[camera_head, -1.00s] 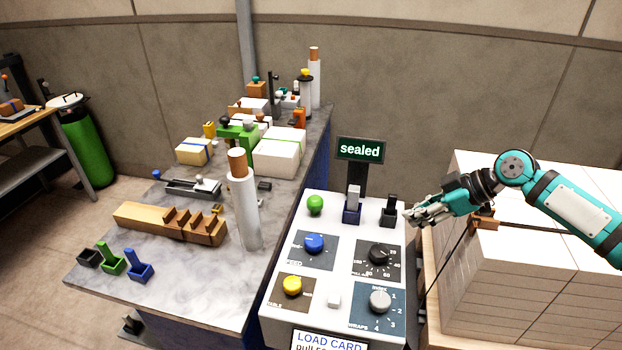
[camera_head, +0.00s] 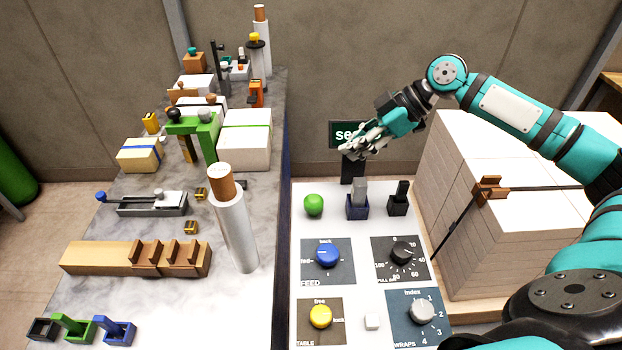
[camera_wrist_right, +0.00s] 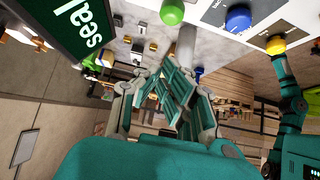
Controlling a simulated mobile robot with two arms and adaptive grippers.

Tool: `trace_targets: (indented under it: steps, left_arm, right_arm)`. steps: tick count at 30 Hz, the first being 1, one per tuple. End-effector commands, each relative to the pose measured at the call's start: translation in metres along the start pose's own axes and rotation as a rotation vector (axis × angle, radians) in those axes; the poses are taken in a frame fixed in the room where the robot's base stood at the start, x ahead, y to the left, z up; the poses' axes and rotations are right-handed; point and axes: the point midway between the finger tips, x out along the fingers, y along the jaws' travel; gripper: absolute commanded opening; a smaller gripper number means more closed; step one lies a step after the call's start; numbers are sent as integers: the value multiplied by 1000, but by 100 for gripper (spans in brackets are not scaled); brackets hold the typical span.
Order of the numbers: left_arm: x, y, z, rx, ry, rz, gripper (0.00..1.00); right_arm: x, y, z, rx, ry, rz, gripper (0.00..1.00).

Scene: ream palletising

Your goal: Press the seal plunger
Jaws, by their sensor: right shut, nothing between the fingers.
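My right gripper (camera_head: 352,150) is shut and empty, in the air at the back of the white control panel (camera_head: 332,225), in front of the dark sign (camera_head: 338,130). It hides most of the sign's lettering. In the right wrist view the closed fingers (camera_wrist_right: 178,88) point toward the bench, with the sign (camera_wrist_right: 75,25) at upper left. My left gripper is not in view.
Right of the green knob stand a grey-handled lever (camera_head: 360,190) and a black lever (camera_head: 398,198). Several dials sit in front. A tall white roll (camera_head: 235,230) stands on the bench at left. A stack of white reams (camera_head: 480,215) stands at right.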

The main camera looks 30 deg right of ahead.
Motion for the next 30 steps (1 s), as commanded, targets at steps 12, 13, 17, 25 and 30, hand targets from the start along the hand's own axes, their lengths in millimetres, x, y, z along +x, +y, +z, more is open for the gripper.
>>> trace_targets:
  steps: [12, 13, 17, 25, 30]
  left_arm:
    - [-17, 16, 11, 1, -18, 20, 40]
    - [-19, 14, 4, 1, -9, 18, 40]
    - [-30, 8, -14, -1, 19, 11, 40]
    - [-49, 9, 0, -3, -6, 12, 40]
    - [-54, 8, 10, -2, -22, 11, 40]
  right_arm:
    - [34, -1, -3, 1, 2, -4, 0]
    - [40, 0, -4, 1, 2, -4, 0]
    - [69, -1, -4, 0, 3, -5, 0]
    - [113, 0, 13, 5, -2, -1, 0]
    - [125, 0, 24, 3, 0, 0, 0]
